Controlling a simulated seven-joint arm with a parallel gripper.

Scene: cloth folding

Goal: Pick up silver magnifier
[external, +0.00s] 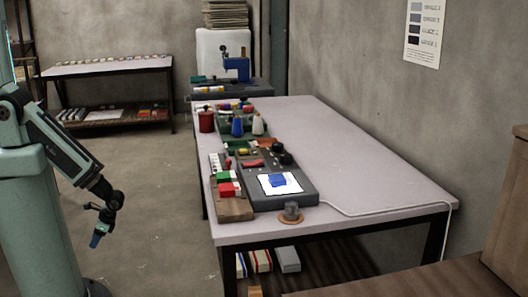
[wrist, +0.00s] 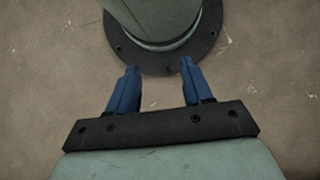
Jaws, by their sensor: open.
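A small round grey piece with a brownish base (external: 291,212) stands near the front edge of the table, beside the dark grey device. It may be the silver magnifier, but it is too small to be sure. My gripper (external: 96,238) hangs pointing down over the floor, left of the table and well away from it. In the wrist view my gripper (wrist: 160,66) has its two blue fingers apart with nothing between them. My round base and the floor show below the fingers; no magnifier is in that view.
The table (external: 350,170) has a dark device (external: 300,198) with a lit white pad and blue cloth. A wooden tray (external: 235,209), a red pot (external: 206,120) and spools (external: 237,127) line its left side. A white cable crosses the front right; the table's right side is mostly clear.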

